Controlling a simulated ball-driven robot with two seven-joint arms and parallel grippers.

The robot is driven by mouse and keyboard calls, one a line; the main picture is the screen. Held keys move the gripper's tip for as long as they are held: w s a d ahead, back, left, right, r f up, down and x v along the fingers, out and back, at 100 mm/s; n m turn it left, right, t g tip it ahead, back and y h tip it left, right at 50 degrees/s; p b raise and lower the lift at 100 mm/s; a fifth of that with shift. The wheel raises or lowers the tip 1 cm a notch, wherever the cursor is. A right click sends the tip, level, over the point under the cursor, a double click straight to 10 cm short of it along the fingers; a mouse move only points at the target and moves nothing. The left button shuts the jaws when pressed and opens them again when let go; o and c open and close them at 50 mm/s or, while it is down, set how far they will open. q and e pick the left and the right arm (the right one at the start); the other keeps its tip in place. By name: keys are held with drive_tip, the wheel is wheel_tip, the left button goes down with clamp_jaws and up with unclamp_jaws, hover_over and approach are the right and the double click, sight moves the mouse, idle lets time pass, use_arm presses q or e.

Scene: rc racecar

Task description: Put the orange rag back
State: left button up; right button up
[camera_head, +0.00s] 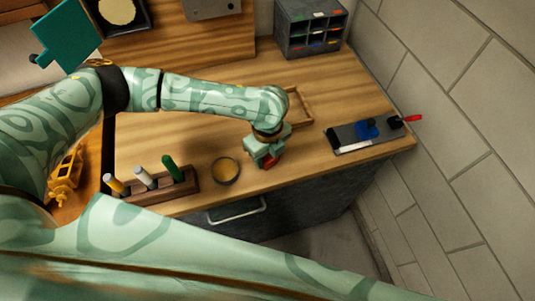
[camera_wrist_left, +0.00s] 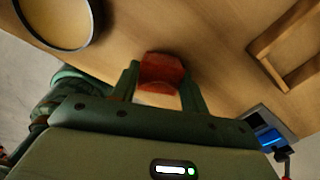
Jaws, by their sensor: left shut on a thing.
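The orange rag (camera_wrist_left: 162,72) shows in the left wrist view as a folded red-orange piece between my left gripper's fingers (camera_wrist_left: 163,88). My left gripper is shut on it, close over the wooden worktop. In the head view my left gripper (camera_head: 265,160) points down near the front edge of the worktop, and a small red bit of the rag (camera_head: 269,162) shows at its fingers. Most of the rag is hidden there by the gripper. I cannot tell whether the rag touches the wood. My right gripper is not in view.
A wooden tray (camera_head: 306,106) lies behind my left gripper, partly hidden. A round dish (camera_head: 226,170) with yellow contents stands to its left, then a wooden rack (camera_head: 183,187) with upright handles. A blue-and-grey tool (camera_head: 366,128) lies right. A grey organizer (camera_head: 310,28) stands at the back.

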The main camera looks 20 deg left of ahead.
use_arm(q)
drive_tip(key=o, duration=0.9)
wheel_tip(320, 180, up, 12)
drive_tip(key=p, duration=0.3)
drive_tip(key=shift+r, duration=0.1)
